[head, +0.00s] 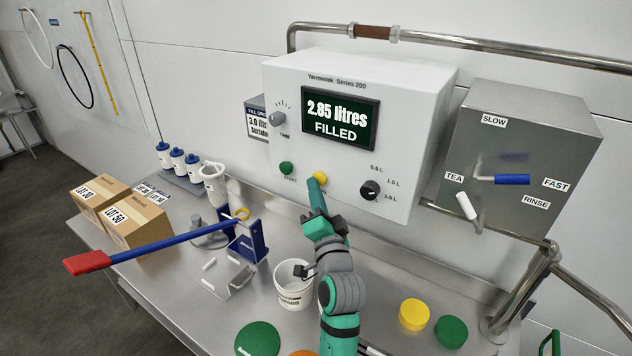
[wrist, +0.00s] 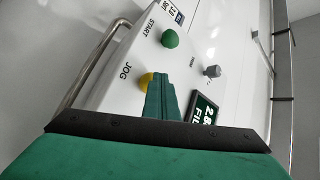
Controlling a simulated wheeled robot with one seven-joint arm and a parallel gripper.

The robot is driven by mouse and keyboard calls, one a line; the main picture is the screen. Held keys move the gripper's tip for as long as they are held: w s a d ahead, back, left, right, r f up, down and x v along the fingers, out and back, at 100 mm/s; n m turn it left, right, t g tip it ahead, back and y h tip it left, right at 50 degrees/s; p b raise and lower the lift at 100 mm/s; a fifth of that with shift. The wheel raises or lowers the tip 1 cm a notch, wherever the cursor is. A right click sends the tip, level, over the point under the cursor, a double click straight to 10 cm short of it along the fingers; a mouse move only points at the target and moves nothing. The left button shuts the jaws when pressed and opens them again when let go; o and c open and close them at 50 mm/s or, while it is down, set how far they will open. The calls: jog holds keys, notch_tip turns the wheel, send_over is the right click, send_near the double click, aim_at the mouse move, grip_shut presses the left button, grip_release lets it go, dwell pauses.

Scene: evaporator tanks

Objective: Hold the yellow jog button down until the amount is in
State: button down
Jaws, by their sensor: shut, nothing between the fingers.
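The yellow jog button (head: 320,178) is on the front of the white Yarrowtek Series 200 box, right of the green START button (head: 286,168). My gripper (head: 317,192) is shut and empty, its tips at the jog button and partly covering it. The yellow button also shows in the wrist view (wrist: 146,80), partly behind my fingers (wrist: 160,82). Whether the button is pressed in cannot be told. The display (head: 341,118) reads "2.85 litres FILLED". A sign (head: 256,119) left of the box, partly hidden, seems to read "3.0 litres".
A black selector knob (head: 370,190) and a grey knob (head: 278,118) are on the box. A steel box with a blue lever (head: 512,180) is at right. A white bucket (head: 293,284) stands below my gripper. A long blue lever (head: 170,244) with a red grip extends left.

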jog(key=shift+s+a, duration=0.5)
jog(key=shift+s, duration=0.3)
jog(key=shift+s+a, duration=0.75)
jog(key=shift+s, duration=0.25)
jog(key=shift+s+a, duration=0.75)
jog(key=shift+s, duration=0.25)
jog(key=shift+f, duration=0.1)
